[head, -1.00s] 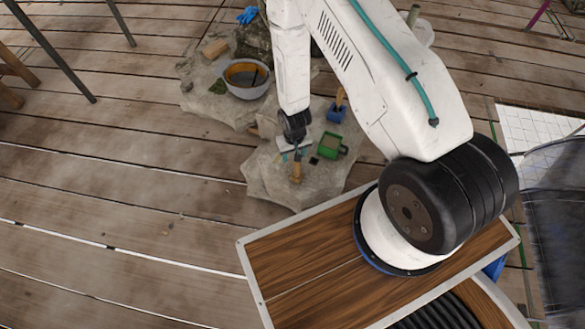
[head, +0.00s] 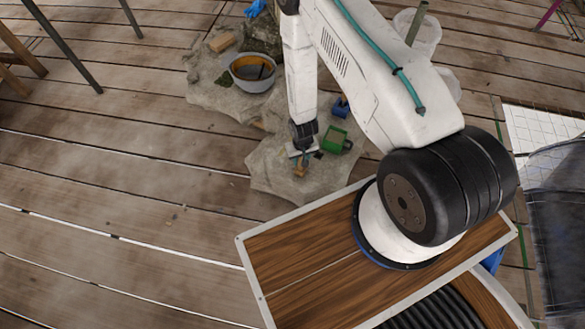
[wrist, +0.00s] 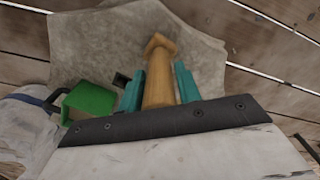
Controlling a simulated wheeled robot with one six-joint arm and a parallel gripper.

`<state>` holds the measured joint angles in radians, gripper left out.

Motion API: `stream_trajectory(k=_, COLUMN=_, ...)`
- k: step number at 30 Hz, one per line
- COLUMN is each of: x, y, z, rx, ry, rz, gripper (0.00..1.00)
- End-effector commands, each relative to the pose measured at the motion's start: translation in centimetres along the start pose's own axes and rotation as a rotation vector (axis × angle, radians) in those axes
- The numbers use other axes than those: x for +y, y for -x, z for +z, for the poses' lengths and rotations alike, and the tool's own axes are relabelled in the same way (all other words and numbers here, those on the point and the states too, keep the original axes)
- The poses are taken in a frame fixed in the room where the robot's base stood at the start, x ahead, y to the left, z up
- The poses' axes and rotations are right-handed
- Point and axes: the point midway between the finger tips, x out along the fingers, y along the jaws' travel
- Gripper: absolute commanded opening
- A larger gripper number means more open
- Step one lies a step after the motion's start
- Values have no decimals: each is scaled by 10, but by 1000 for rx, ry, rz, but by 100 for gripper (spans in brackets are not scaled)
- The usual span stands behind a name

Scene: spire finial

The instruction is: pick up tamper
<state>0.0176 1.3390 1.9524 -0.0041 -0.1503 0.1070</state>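The tamper (head: 300,171), a small light-brown wooden piece, is on the grey cloth at my gripper's tip. In the wrist view the tamper (wrist: 159,80) shows as a wooden shaft with a wider, blocky far end. My gripper (head: 303,158) is low over the cloth. In the wrist view its two teal fingers (wrist: 159,88) stand either side of the shaft, with narrow gaps seeming to show beside it. The near end of the tamper is hidden behind the dark gripper body.
A green box-like item (head: 336,140) lies close right of my gripper, with a blue item (head: 340,107) behind it. A grey bucket (head: 252,73) and a wood block (head: 222,41) stand farther back. The plank floor (head: 120,170) to the left is clear.

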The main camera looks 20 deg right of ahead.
Motion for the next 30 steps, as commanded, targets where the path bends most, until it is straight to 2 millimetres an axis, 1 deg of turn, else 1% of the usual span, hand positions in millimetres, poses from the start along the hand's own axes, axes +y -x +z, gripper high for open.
stream_trajectory(k=1, x=0, y=0, z=0, rx=0, ry=0, rz=0, gripper=19)
stream_trajectory(k=2, x=0, y=0, z=0, rx=0, ry=0, rz=0, gripper=11)
stream_trajectory(k=3, x=0, y=0, z=0, rx=0, ry=0, rz=0, gripper=0)
stream_trajectory(k=11, x=0, y=1, z=0, rx=0, ry=1, rz=0, gripper=0)
stream_trajectory(k=16, x=-1, y=6, z=0, rx=0, ry=1, rz=0, gripper=0)
stream_trajectory(k=20, x=-1, y=18, z=-1, rx=2, ry=1, rz=0, gripper=0)
stream_trajectory(k=24, x=-1, y=38, z=-1, rx=3, ry=1, rz=0, gripper=0)
stream_trajectory(k=30, x=2, y=40, z=47, rx=-5, ry=1, rz=1, gripper=0)
